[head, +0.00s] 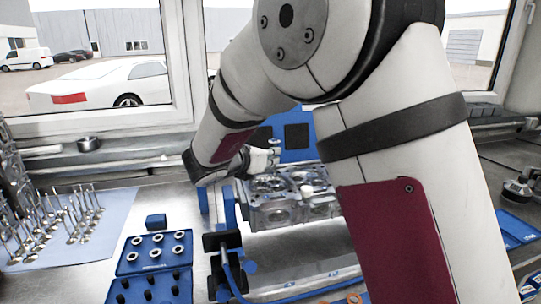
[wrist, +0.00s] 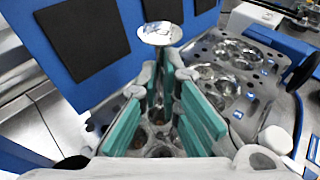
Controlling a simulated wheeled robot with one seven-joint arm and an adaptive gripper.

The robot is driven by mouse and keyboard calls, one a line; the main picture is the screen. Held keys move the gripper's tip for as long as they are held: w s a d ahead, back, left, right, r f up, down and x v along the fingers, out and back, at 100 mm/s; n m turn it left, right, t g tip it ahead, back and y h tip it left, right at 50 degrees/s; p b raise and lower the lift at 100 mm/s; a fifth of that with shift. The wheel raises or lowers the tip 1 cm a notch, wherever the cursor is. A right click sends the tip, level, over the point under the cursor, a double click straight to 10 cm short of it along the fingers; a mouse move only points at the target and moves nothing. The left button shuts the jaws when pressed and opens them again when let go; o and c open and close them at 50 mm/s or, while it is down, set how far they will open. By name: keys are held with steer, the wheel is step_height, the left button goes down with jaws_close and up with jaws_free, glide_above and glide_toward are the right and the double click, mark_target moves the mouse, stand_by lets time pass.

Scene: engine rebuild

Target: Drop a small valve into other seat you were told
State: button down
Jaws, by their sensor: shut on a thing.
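My gripper (wrist: 161,88) is shut on a small valve (wrist: 160,33), held by its stem between the teal finger pads. The valve's shiny round head shows beyond the fingertips in the wrist view; most of its stem is hidden. I cannot tell which seat is nearest.
Several valves (head: 72,217) stand on a light blue mat at left. A blue tray (head: 125,262) holds rings and dark small parts. A small blue block (head: 156,221) stands behind it. Blue panels with black pads (wrist: 85,38) rise close beside the gripper.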

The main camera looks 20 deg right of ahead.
mark_target(271, 185)
steer(key=shift+f+b, duration=2.3)
steer(key=shift+f, duration=0.65)
stand_by(0.4)
steer(key=c, duration=1.7)
jaws_free()
steer(key=shift+r, duration=0.15)
